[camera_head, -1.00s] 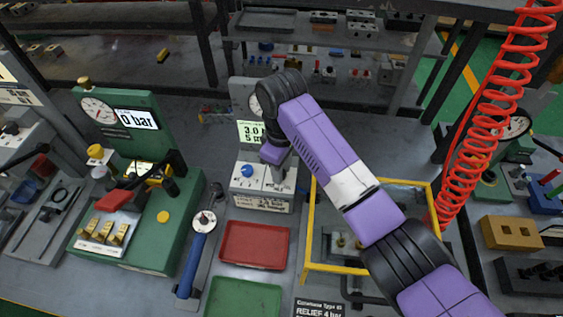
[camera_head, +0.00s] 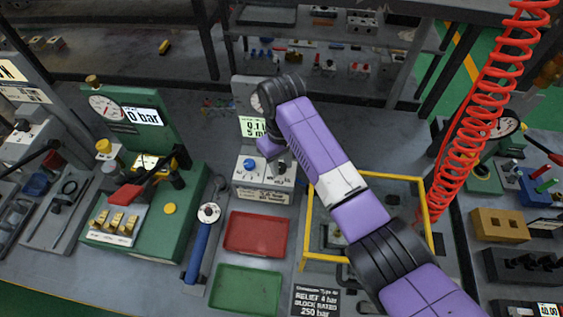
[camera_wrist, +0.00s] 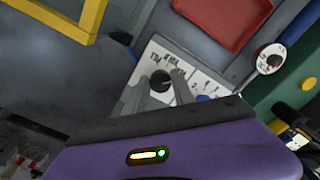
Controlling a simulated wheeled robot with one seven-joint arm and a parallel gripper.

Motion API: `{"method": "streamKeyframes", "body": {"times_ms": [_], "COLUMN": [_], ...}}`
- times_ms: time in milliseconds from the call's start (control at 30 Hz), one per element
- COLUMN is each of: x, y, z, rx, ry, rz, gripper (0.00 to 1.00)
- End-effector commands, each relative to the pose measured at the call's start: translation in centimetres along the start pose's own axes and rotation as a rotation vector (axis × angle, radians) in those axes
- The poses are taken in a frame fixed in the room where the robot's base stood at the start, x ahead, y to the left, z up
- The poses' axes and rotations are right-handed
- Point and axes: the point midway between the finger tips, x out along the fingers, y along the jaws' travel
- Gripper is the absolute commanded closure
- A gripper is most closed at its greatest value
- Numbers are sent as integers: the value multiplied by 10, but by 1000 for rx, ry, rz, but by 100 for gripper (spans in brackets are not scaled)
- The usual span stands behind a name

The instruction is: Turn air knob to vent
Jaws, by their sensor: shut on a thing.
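A small grey-white control box (camera_head: 262,196) stands at the middle back of the bench. It carries a blue knob (camera_head: 250,164) on the left and a dark knob (camera_head: 283,168) on the right. My gripper (camera_head: 270,155) reaches down over the right side of the box. In the wrist view my gripper (camera_wrist: 163,90) is shut on the dark knob (camera_wrist: 160,80), with a finger on either side. Labels around the knob are too small to read surely. A display (camera_head: 252,127) behind the box reads about 0.1. The round gauge behind it is partly hidden by my arm.
A yellow frame (camera_head: 309,225) stands right of the box. Red (camera_head: 256,232) and green (camera_head: 246,289) trays lie in front. A blue-handled tool (camera_head: 199,243) and a green gauge unit (camera_head: 139,240) are to the left. A red coiled hose (camera_head: 478,125) hangs at right.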

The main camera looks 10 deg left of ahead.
Motion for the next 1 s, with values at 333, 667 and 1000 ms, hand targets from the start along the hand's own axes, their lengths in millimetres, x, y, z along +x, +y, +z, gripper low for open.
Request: {"method": "streamKeyframes", "body": {"times_ms": [333, 667, 1000], "x": [-1, -2, -45], "y": [0, 0, 0], "z": [-1, -1, -2], "rx": [0, -1, -1], "ry": [4, 2, 5], "rz": [0, 0, 1], "gripper": [48, 48, 48]}}
